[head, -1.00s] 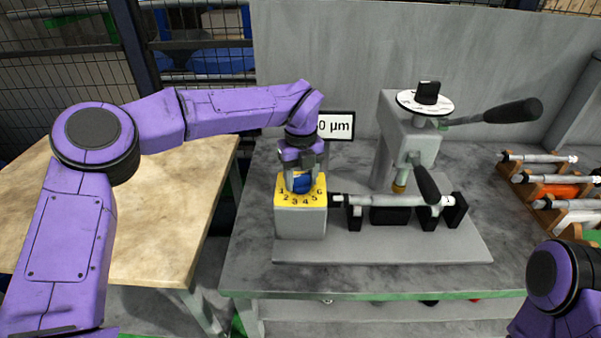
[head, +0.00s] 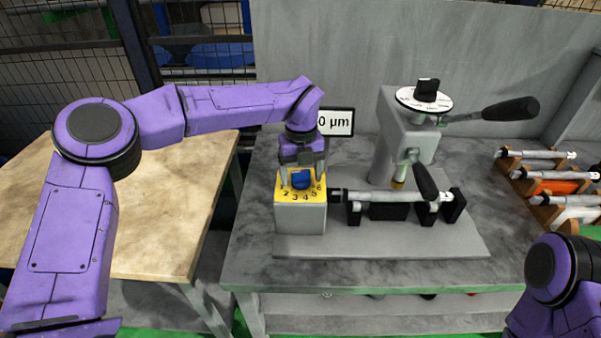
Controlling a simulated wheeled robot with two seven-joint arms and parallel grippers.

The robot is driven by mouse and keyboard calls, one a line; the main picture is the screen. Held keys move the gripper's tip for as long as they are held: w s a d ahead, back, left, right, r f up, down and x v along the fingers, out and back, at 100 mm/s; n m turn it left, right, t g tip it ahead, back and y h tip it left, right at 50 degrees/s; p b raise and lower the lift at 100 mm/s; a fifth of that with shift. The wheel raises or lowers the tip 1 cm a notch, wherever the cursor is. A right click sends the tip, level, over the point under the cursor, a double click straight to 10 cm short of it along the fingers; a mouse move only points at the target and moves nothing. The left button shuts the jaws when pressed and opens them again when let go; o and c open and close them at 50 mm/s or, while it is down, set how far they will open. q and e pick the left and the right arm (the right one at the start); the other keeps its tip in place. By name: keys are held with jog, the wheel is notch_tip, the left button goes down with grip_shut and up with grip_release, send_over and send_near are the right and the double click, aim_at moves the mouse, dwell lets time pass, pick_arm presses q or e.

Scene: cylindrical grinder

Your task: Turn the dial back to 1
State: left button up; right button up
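The blue dial (head: 301,180) sits on a yellow top plate (head: 296,199) with printed numbers, on a grey box (head: 299,219). The numbers 2 to 6 show; the spot of the 1 is hidden behind a finger. Which number the dial points at is too small to tell. My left gripper (head: 302,176) points down over the dial, its fingers apart on either side of it, with a gap to the blue knob. My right gripper is out of view; only part of the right arm shows at the lower right.
A display (head: 336,122) reading "0 µm", partly hidden, stands behind my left gripper. Right of the dial box, a shaft (head: 390,197) lies in black supports beside a grey press-like column (head: 405,140) with black-gripped levers. Shafts (head: 546,175) rest on a rack at right.

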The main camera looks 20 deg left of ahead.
aim_at(300, 172)
pick_arm(q)
notch_tip(300, 172, up, 11)
jog(key=b, duration=0.1)
jog(key=shift+f, duration=0.2)
jog(key=shift+s+a, duration=0.1)
dwell(0.4)
